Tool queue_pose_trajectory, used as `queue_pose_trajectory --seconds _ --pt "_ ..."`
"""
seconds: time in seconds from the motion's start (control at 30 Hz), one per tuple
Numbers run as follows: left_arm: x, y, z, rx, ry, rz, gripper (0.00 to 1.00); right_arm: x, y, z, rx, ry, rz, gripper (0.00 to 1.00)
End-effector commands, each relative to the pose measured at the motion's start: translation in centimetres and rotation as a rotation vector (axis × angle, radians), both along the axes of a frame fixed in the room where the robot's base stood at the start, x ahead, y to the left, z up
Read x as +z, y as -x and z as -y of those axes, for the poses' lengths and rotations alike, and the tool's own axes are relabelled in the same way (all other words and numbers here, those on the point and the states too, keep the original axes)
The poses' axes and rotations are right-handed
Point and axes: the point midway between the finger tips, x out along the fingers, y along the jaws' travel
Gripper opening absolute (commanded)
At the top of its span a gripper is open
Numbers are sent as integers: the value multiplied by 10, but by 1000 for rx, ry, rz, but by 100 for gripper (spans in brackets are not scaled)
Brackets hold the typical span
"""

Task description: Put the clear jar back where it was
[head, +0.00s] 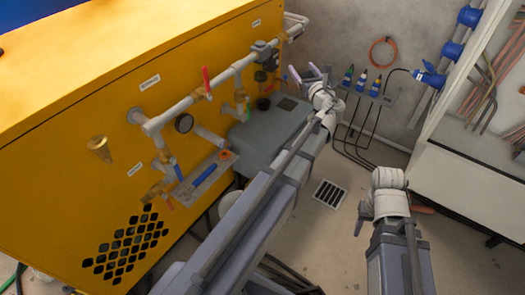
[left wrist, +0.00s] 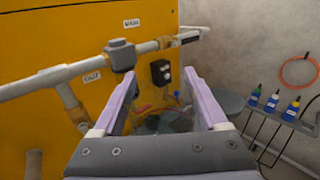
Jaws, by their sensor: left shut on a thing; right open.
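My left gripper (head: 307,73) is in the upper middle of the head view, above the far end of the grey tank lid. In the left wrist view its two pale purple fingers (left wrist: 165,110) stand wide apart, shut on the clear jar (left wrist: 165,122). The jar shows only as a faint, see-through round shape between the fingers, and its outline is hard to make out. In the head view I cannot make it out. My right gripper (head: 362,218) is low at the right, over the floor, away from the jar. It is open, and partly hidden by its wrist.
The grey tank lid (head: 262,135) lies below my left arm. A floor drain (head: 329,194) lies in clear floor.

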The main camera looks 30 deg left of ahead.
Motion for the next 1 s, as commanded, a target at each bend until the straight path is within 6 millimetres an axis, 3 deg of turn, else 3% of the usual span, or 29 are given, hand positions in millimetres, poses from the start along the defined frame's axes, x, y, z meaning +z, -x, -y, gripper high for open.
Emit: queue_pose_trajectory --seconds 0.17,0.4,0.6,0.8,1.0 --pt "-28 3 -15 9 0 0 0 -28 0 0 1 1 1 50" --pt "-100 13 -62 33 0 0 0 -100 -1 1 7 2 2 50" --pt "-145 23 -96 50 -1 -1 0 -145 -1 1 12 3 3 50" --pt "-168 29 -115 59 -1 -1 0 -168 -2 1 14 5 5 50" --pt "-172 31 -121 60 -1 -1 0 -172 -2 1 14 5 5 50"
